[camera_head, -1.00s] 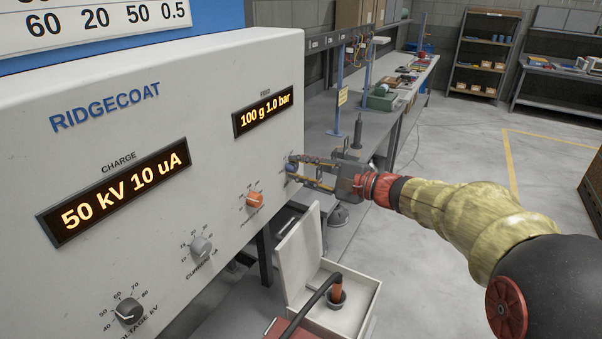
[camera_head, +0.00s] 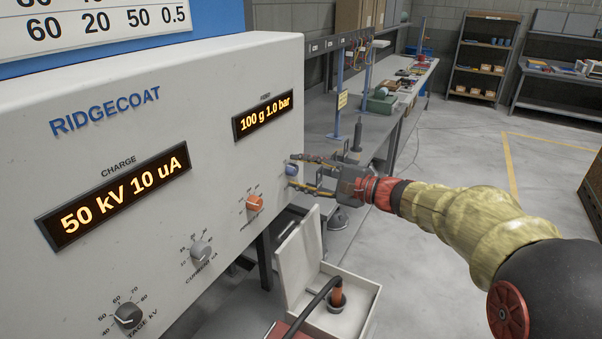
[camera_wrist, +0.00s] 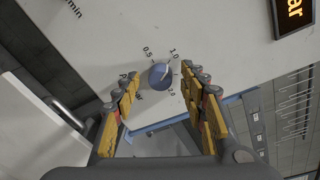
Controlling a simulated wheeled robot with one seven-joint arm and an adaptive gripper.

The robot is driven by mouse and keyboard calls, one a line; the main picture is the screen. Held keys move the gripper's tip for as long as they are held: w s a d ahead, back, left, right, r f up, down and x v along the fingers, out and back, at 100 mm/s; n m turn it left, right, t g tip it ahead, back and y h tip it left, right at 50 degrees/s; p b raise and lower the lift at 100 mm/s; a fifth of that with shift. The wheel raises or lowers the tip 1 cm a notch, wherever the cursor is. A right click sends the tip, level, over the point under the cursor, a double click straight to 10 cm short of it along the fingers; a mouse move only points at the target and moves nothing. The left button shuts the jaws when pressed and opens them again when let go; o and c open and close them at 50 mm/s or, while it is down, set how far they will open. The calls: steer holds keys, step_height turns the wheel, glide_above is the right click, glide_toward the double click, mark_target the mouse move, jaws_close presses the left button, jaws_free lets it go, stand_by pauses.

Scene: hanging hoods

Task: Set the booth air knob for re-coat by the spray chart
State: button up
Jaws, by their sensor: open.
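The blue air knob (camera_head: 291,169) is at the right end of the panel front (camera_head: 215,110). In the wrist view the knob (camera_wrist: 159,76) sits in a printed scale with 0.5, 1.0 and 2.0 legible; its pale pointer mark seems to face about 1.0. The feed display (camera_head: 263,111) reads 100 g 1.0 bar. My gripper (camera_head: 297,171) is open, its fingertips on either side of the knob with gaps visible in the wrist view (camera_wrist: 161,79). The spray chart (camera_head: 95,27) is cut off at the top left; its visible full row reads 60 20 50 0.5.
An orange knob (camera_head: 254,203), a grey knob (camera_head: 200,249) and a dark voltage knob (camera_head: 128,315) sit lower left on the panel. The charge display (camera_head: 118,194) reads 50 kV 10 uA. An open white box (camera_head: 350,310) stands below. A bench (camera_head: 385,125) runs behind.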

steer(key=f+v, duration=0.1)
steer(key=v, duration=1)
steer(key=shift+s+d+r, duration=0.3)
steer(key=shift+r, duration=0.2)
